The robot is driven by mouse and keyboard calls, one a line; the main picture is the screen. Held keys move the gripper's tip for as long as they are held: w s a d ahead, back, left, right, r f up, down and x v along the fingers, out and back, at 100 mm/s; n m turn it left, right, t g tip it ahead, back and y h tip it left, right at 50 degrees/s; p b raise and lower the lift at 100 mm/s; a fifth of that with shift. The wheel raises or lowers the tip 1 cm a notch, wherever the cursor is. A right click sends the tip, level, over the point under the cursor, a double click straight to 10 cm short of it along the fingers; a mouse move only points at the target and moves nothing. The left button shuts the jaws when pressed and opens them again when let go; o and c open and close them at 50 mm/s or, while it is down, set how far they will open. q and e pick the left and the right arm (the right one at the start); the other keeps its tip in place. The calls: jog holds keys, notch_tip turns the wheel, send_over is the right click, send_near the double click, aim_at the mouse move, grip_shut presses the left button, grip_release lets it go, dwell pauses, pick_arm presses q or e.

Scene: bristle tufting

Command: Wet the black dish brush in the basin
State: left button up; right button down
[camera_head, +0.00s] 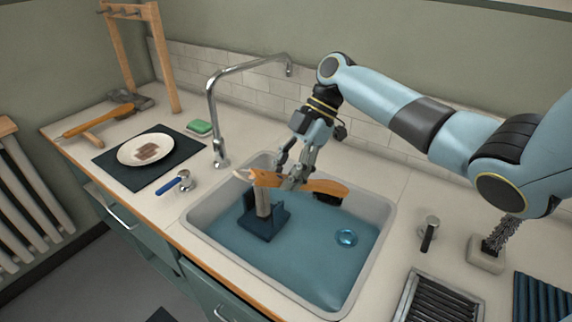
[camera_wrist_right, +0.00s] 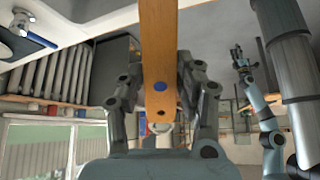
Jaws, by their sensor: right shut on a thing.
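The dish brush (camera_head: 325,187) has a flat orange wooden handle and black bristles facing down at its right end. My right gripper (camera_head: 292,180) is shut on the handle, which lies roughly level over the basin (camera_head: 212,240). The basin holds blue water. The bristles appear above the water near the basin's back right; any contact is unclear. In the right wrist view the handle (camera_wrist_right: 158,45) runs between the fingers, with a blue dot on it. An arm at the right of that view ends in a small gripper (camera_wrist_right: 238,58), seemingly my left; its fingers are too small to read.
A dark blue stand (camera_head: 266,222) with a wooden post is in the basin under the handle's left end. A round drain piece (camera_head: 346,237) shows right of it. The faucet (camera_head: 218,115) rises behind left. A plate (camera_head: 147,149) lies left; a ribbed tray (camera_head: 432,300) lies right.

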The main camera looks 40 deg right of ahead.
jog(key=shift+s+f+b, duration=0.1)
jog(key=shift+f+b, duration=0.5)
jog(key=shift+f, duration=0.1)
notch_tip(320, 180, down, 16)
jog(key=b, duration=1.3)
notch_tip(320, 180, up, 16)
jog(key=p, duration=1.3)
jog(key=shift+r, duration=0.1)
dwell(1.6)
notch_tip(320, 180, up, 4)
jog(key=p, duration=0.4)
jog(key=shift+r, duration=0.1)
